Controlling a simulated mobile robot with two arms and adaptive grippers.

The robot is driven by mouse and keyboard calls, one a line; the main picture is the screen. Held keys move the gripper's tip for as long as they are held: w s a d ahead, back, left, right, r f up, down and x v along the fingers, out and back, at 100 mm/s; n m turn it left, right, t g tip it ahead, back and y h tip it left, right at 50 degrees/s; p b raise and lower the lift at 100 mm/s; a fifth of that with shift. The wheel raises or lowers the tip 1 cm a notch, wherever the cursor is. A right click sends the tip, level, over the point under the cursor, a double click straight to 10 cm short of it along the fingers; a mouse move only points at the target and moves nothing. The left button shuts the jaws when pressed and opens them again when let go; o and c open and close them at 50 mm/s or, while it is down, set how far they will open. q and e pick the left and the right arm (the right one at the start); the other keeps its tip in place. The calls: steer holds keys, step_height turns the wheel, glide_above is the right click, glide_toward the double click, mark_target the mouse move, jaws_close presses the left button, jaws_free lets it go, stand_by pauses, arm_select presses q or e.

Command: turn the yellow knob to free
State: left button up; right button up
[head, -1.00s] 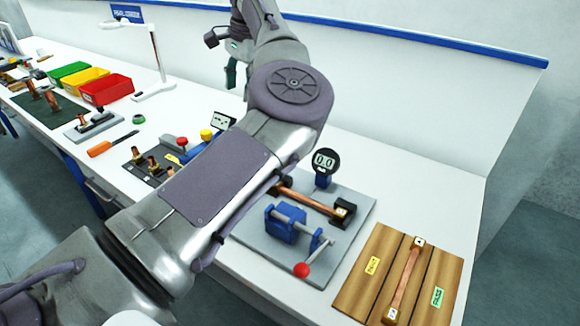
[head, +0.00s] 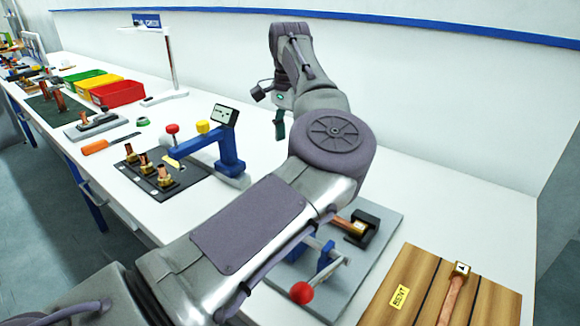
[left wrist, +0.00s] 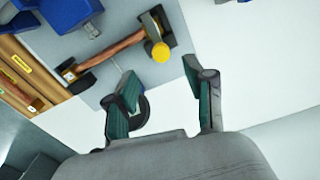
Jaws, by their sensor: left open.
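In the left wrist view a round yellow knob (left wrist: 161,52) is on the grey test plate (left wrist: 120,63), beside the black end block of a copper bar (left wrist: 110,54). My left gripper (left wrist: 162,80) is open and empty, its green-lined fingers apart and the knob beyond the gap between them. In the head view my left gripper (head: 279,122) hangs over the bench behind my forearm, which hides much of the test plate (head: 375,270). Another yellow knob (head: 203,127) tops a blue press at left centre. I cannot tell the knob's setting. My right gripper is not in view.
A red-ball lever (head: 301,292) stands at the plate's front. A wooden board (head: 395,298) with a copper bar lies to the right. A dark round shape (left wrist: 141,110) is partly behind one finger. The bench is clear behind the blue press (head: 228,150).

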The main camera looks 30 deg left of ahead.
arm_select(q)
step_height(320, 180, down, 8)
steer(key=shift+w, duration=0.1)
steer(key=shift+c, duration=0.4)
jaws_close()
